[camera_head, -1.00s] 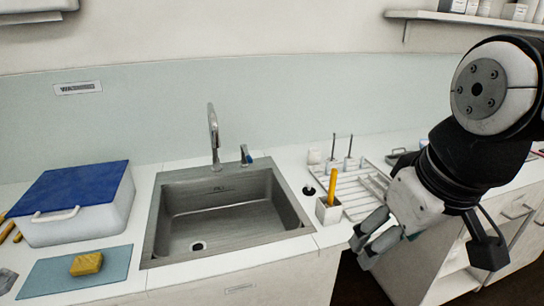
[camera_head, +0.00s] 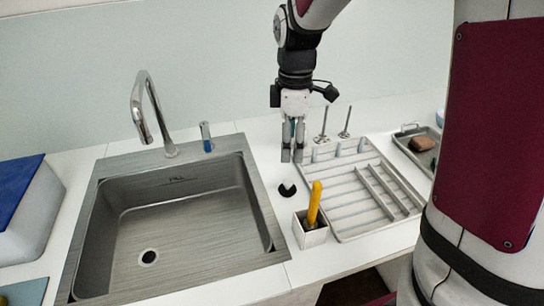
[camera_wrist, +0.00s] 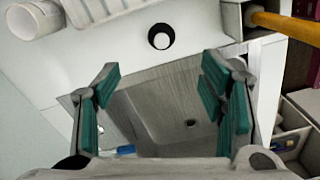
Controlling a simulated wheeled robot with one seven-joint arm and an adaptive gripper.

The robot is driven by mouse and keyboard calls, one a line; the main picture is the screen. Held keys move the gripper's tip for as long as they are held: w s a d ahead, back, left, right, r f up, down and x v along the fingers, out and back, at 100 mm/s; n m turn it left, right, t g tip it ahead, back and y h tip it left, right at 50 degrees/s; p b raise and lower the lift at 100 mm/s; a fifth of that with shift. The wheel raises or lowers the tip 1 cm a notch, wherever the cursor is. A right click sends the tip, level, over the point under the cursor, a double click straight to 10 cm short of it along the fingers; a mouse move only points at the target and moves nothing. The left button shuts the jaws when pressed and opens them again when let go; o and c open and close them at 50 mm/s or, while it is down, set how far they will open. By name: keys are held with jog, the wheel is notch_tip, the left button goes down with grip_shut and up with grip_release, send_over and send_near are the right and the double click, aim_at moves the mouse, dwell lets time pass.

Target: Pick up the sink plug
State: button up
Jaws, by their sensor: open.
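The sink plug (camera_head: 287,188), a small black round piece with a pale mark, lies on the white counter between the sink and the drying rack. In the wrist view, a dark ring with a pale centre, seemingly the plug (camera_wrist: 160,37), shows at the top middle, beyond my fingertips. My gripper (camera_head: 292,158) points down above the counter, just behind and above the plug in the head view, apart from it. Its teal-padded fingers (camera_wrist: 160,82) are spread with nothing between them. The steel sink (camera_head: 258,245) stands left of the plug; its drain hole (camera_head: 149,257) is uncovered.
A square holder (camera_head: 312,235) with a yellow-handled tool (camera_head: 314,203) stands close in front of the plug. The drying rack (camera_head: 346,234) is to the right.

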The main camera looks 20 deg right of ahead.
aim_at(288, 181)
notch_tip(288, 181, down, 8)
jog(key=shift+w+f, duration=0.15)
jog(key=shift+f, duration=0.05)
jog(key=shift+s+a+f, duration=0.1)
jog(key=shift+f, duration=1.25)
jog(key=shift+s+f, duration=0.1)
jog(key=shift+f, duration=1.25)
jog(key=c, duration=1.2)
